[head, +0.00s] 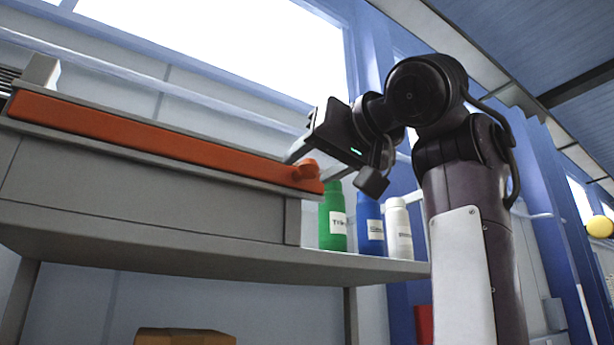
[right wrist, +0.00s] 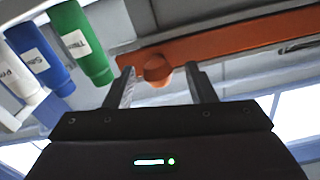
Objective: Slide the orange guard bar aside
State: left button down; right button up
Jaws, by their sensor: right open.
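The orange guard bar (head: 150,139) lies along the front top edge of a grey box on the shelf in the head view. An orange knob (head: 306,169) sticks out near its right end. My right gripper (head: 308,165) is open at that knob. In the right wrist view, the knob (right wrist: 157,70) sits between the two fingertips (right wrist: 160,76), with the bar (right wrist: 230,36) just beyond. I cannot tell whether the fingers touch the knob. My left gripper is not in view.
A green bottle (head: 332,222), a blue bottle (head: 369,225) and a white bottle (head: 398,228) stand on the grey shelf (head: 200,248) right of the box. A cardboard box (head: 185,337) is below the shelf. A yellow ball-like thing (head: 599,227) shows at the far right.

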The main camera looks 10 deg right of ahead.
jog(key=v, duration=0.1)
jog(key=b+v, duration=0.1)
jog(key=v, duration=0.1)
jog(key=b+v, duration=0.1)
jog(key=shift+s+a+f, duration=0.1)
jog(key=shift+s+a, duration=0.1)
jog(key=shift+s, duration=0.2)
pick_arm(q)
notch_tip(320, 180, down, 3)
pick_arm(e)
jog(key=shift+s+d, duration=0.25)
jog(key=shift+s, duration=0.05)
